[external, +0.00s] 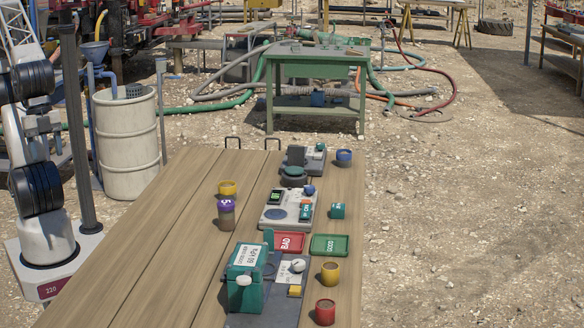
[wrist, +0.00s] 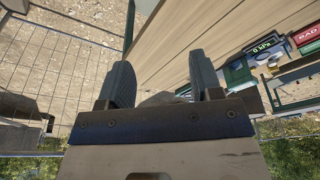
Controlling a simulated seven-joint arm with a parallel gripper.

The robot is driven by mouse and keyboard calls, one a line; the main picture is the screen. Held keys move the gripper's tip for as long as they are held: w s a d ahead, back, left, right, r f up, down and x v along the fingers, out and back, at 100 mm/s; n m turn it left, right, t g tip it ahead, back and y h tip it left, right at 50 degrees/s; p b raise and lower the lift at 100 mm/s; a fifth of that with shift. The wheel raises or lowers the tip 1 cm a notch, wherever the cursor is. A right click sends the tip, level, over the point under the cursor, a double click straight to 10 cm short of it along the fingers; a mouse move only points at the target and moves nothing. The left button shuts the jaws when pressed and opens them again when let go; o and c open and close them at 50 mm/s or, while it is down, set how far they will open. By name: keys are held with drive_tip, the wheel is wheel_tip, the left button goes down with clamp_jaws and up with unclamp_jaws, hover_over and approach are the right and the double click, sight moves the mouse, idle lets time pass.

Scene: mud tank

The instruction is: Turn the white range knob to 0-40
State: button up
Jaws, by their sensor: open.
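A green box (external: 246,268) with a white label reading "kPa" stands near the front of the wooden table, with a round white knob (external: 244,281) on its near face. Another round white knob (external: 298,265) sits beside the box, near a white printed card (external: 285,274). I cannot tell which one is the range knob, and no setting is readable. In the wrist view the green box (wrist: 239,74) is small at the upper right, far from my gripper. My gripper (wrist: 162,82) is open and empty, with its two dark fingers apart, off the table's edge. It is outside the external view.
A red BAD tray (external: 289,242) and a green GOOD tray (external: 329,245) lie behind the box. Yellow (external: 330,273) and red (external: 325,312) cups stand to its right. A grey device (external: 288,210) and a purple-banded jar (external: 226,212) are farther back. The table's left side is clear.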

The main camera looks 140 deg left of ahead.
drive_tip(key=w+a+r+n, duration=0.1)
drive_tip(key=w+a+n, duration=0.15)
drive_tip(key=w, duration=0.55)
drive_tip(key=w+a+r+n, duration=0.1)
drive_tip(key=w+a+r, duration=0.1)
drive_tip(key=w+a, duration=0.35)
drive_tip(key=n+g, duration=0.3)
drive_tip(key=n, duration=0.5)
hover_over(298, 262)
drive_tip(key=f, duration=1.8)
drive_tip(key=shift+d+f, duration=0.3)
drive_tip(key=shift+w+a+f, duration=0.1)
drive_tip(key=shift+a+f, duration=0.1)
drive_tip(key=shift+a, duration=0.1)
drive_tip(key=shift+f, duration=0.15)
drive_tip(key=shift+f, duration=3.8)
drive_tip(key=c, duration=0.9)
